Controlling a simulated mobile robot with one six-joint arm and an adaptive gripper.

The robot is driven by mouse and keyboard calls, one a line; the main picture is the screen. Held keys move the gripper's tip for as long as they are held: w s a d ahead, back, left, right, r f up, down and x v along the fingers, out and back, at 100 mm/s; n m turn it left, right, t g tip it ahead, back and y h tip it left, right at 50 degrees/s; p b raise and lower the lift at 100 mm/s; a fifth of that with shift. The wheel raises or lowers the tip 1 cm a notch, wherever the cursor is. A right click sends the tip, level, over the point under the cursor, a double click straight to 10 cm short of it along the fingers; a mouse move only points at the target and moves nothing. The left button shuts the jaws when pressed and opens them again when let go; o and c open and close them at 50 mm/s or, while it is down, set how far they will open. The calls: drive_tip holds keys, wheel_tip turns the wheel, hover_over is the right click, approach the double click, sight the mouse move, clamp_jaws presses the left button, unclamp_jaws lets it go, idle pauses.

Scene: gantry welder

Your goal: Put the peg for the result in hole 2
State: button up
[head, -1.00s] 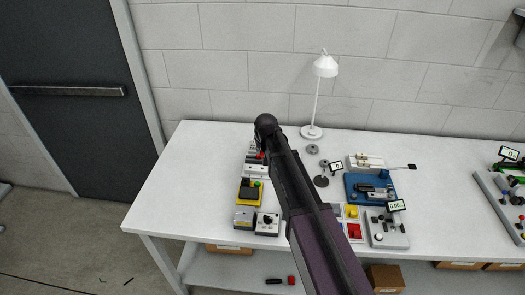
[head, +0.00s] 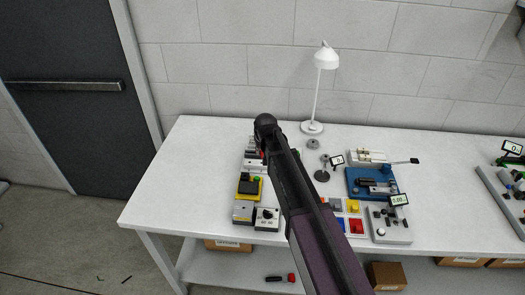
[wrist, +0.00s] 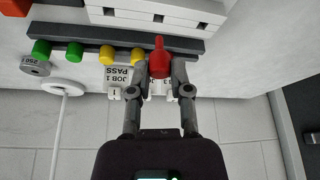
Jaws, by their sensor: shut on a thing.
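In the wrist view my gripper (wrist: 159,68) is shut on a red peg (wrist: 159,58), which sits between the fingertips. Beside it a dark rack (wrist: 185,46) holds two green pegs (wrist: 75,52) and two yellow pegs (wrist: 107,55). A label (wrist: 118,77) reading JOB 1 PASS, upside down, lies by the rack. A small white tab (wrist: 114,93) marked 1 is below it. More white tabs are partly hidden by the fingers, and I cannot make out hole 2. I cannot tell whether the red peg's lower end is clear of the surface. The arm hides the gripper in the head view.
A white block (wrist: 160,17) with square openings lies beyond the rack. A round 250 weight (wrist: 35,66) and the lamp base (wrist: 62,87) are at left. In the head view, a yellow box (head: 248,188) and blue fixture (head: 372,184) flank the arm. The table's left part is clear.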

sight(262, 156)
drive_tip(key=shift+f+b, duration=0.85)
drive_tip(key=shift+f, duration=0.15)
drive_tip(key=shift+f+b, duration=1.25)
idle(1.9)
drive_tip(key=o, duration=0.8)
drive_tip(key=shift+r, duration=0.1)
